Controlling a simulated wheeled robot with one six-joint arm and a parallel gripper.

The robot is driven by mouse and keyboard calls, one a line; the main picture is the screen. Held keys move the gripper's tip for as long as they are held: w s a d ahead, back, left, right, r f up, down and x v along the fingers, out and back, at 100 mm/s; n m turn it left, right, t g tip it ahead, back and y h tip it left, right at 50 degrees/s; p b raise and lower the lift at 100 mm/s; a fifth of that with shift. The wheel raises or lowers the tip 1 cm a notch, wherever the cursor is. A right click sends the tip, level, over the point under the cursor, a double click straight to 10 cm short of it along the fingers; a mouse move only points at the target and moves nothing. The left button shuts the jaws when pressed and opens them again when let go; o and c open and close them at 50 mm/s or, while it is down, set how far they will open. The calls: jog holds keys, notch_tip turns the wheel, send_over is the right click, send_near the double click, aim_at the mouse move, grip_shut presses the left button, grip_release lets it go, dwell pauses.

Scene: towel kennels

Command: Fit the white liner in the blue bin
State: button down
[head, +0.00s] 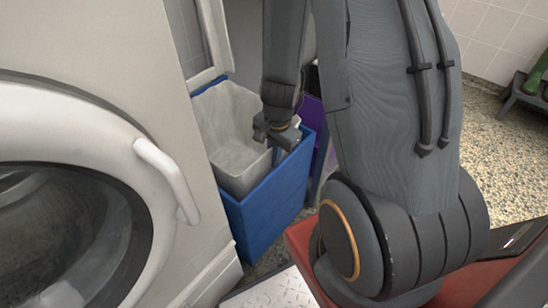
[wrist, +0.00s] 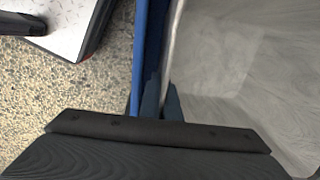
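The blue bin (head: 270,208) stands on the floor to the right of the washing machine. Its wall shows as a blue strip in the wrist view (wrist: 141,50). The white liner (head: 228,128) is at the bin's mouth, partly within it, and part of it rises above the blue rim. Its pale inside fills the right of the wrist view (wrist: 245,75). My gripper (head: 275,132) is at the near right side of the mouth. In the wrist view its fingers (wrist: 162,102) close on the liner's edge, just inside the blue wall. The liner's underside is hidden.
A white washing machine (head: 85,110) with a round door and handle stands close on the left. A purple thing (head: 313,112) is behind the bin, partly hidden by my arm. Speckled floor (wrist: 60,95) is open beside the bin. A green object (head: 535,78) is at far right.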

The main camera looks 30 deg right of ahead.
jog(key=shift+a+f+b, duration=0.1)
jog(key=shift+f+b, duration=0.75)
jog(key=shift+b, duration=0.25)
jog(key=c, duration=1.9)
grip_release()
jog(key=shift+s+r, duration=0.1)
notch_tip(320, 180, up, 8)
jog(key=p, duration=0.7)
jog(key=shift+s, duration=0.15)
